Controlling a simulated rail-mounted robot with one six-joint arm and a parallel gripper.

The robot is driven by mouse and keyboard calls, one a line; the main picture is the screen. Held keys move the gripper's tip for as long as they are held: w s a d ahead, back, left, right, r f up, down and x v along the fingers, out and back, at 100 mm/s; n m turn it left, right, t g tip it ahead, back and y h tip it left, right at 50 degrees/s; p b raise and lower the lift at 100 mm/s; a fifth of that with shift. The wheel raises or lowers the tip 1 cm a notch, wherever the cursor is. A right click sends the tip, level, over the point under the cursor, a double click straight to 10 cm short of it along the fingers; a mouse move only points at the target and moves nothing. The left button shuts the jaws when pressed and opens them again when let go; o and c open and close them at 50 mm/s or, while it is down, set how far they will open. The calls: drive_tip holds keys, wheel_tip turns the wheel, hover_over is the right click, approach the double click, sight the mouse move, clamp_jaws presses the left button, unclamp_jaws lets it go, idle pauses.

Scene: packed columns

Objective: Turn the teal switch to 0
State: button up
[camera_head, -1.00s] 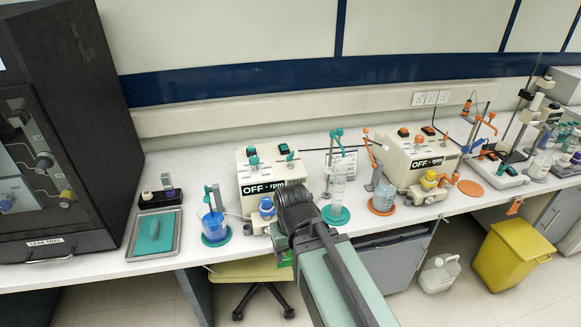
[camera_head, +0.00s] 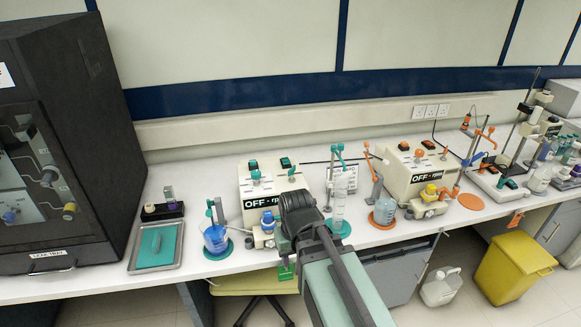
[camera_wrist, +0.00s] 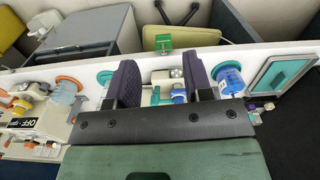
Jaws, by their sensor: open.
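The left cream control box (camera_head: 273,199), with an "OFF - rpm" display, has small teal knobs and dark rocker switches on top. One teal knob (camera_head: 256,175) is at its left and another (camera_head: 291,172) at its right; I cannot tell which part is the teal switch. My gripper (camera_head: 298,207) is in front of the box's right side and hides part of it. In the wrist view my gripper (camera_wrist: 162,72) has its two dark fingers wide apart and empty. A blue-capped pump head (camera_wrist: 179,94) and teal parts show beyond the gap, not touching the fingers as far as I see.
A similar box with orange parts (camera_head: 414,173) stands to the right. A beaker of blue liquid (camera_head: 215,238), a clear cylinder (camera_head: 339,205) and stands flank the left box. A grey tray with a teal pad (camera_head: 137,262) lies at left beside a black cabinet (camera_head: 70,130).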

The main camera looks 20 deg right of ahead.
drive_tip(key=w+d+r+m+p, duration=0.1)
drive_tip(key=w+d+r+p, duration=0.25)
drive_tip(key=w, duration=0.65)
drive_tip(key=w+d+r+m+p, duration=0.15)
drive_tip(key=w+r, duration=0.25)
drive_tip(key=w, duration=0.6)
drive_tip(key=r+m+p, duration=0.1)
drive_tip(key=m, duration=0.6)
hover_over(289, 171)
drive_tip(key=f+b, duration=1)
drive_tip(key=f, duration=0.1)
drive_tip(key=shift+w+d+b, duration=0.15)
drive_tip(key=shift+w+b, duration=0.1)
drive_tip(key=shift+b, duration=0.05)
drive_tip(key=shift+r, duration=0.1)
drive_tip(key=shift+r, duration=0.1)
drive_tip(key=shift+c, duration=0.4)
clamp_jaws()
